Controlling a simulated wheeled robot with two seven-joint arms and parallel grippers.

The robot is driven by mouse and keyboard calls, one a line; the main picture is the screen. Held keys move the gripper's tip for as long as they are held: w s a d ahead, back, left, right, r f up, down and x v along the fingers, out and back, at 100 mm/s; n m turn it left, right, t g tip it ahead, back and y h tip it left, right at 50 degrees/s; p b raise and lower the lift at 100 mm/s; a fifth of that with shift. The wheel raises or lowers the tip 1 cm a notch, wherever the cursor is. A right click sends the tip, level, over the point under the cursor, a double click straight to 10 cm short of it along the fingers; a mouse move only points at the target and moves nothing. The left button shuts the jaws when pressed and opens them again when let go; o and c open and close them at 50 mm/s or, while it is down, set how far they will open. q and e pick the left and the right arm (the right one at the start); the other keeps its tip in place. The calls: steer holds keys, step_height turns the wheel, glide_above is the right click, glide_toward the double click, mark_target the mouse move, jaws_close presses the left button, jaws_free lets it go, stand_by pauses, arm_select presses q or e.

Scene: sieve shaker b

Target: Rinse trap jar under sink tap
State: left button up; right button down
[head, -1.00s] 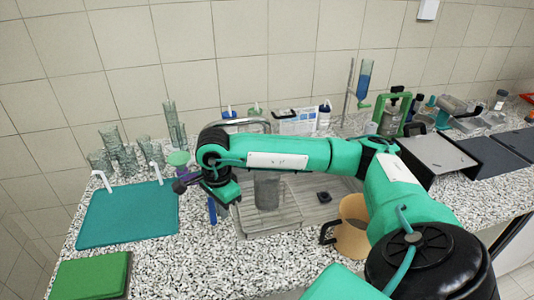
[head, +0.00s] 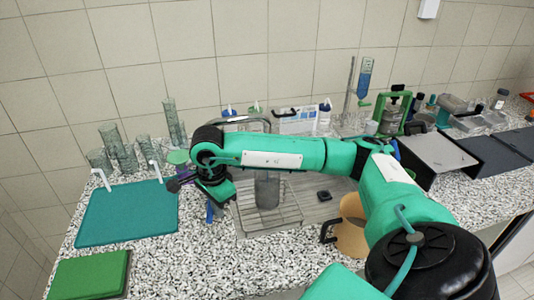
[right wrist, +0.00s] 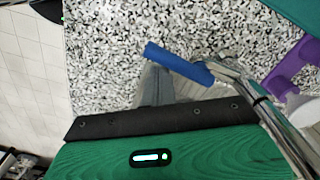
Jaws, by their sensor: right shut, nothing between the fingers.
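A clear grey glass jar (head: 267,190), which looks like the trap jar, stands upright at the sink's wire rack (head: 285,217). The arched metal tap (head: 250,119) rises behind my right arm, and its lower part is hidden. My right gripper (head: 217,192) is left of the jar, apart from it, pointing down. In the right wrist view its fingers (right wrist: 155,86) are shut and empty, close to a blue lever-like bar (right wrist: 180,63). I cannot tell if they touch it. A metal tube (right wrist: 262,100) runs beside the gripper. My left gripper is out of view.
A teal mat (head: 125,213) with white hooked pieces lies left, with glassware (head: 120,150) behind it. A green block (head: 90,275) is at front left. A tan jug (head: 350,225) stands right of the rack.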

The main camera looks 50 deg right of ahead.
steer(key=shift+w+a+b, duration=0.3)
steer(key=shift+w+a, duration=0.05)
steer(key=shift+a, duration=0.05)
steer(key=shift+w, duration=0.1)
stand_by(0.3)
steer(key=shift+w+a+b, duration=0.25)
steer(key=shift+b, duration=0.05)
step_height(320, 180, up, 5)
steer(key=shift+s+f+p, duration=0.15)
steer(key=shift+f+p, duration=0.05)
steer(key=shift+p, duration=0.55)
steer(key=w+a+f+b, duration=0.2)
steer(key=w+f+b, duration=0.2)
steer(key=w+b, duration=0.1)
steer(key=shift+w+a+f, duration=0.3)
steer(key=shift+w, duration=0.25)
